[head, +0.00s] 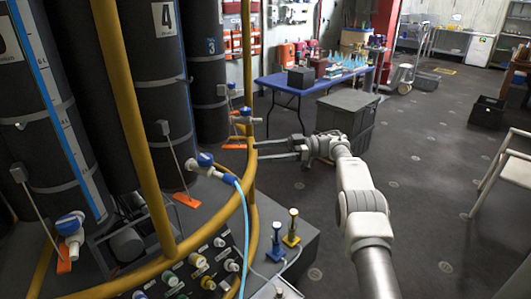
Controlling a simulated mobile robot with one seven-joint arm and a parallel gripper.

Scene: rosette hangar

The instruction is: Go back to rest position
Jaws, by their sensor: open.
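My gripper (292,149) is at the end of my white and grey arm, which reaches up from the bottom right. Its two fingers point left and stand apart, with nothing seen between them. The fingertips are close to a yellow upright rail (248,110) of the machine on the left. I cannot tell whether they touch it. A grey crate stack (347,108) stands just behind the gripper.
Black cylinders (160,80) stand behind yellow rails, with blue-handled valves (205,159) and a control panel (200,270) below. A blue table (300,89) holds boxes and bottles. A light-framed chair (514,165) is at the right. The dark floor (440,160) between is open.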

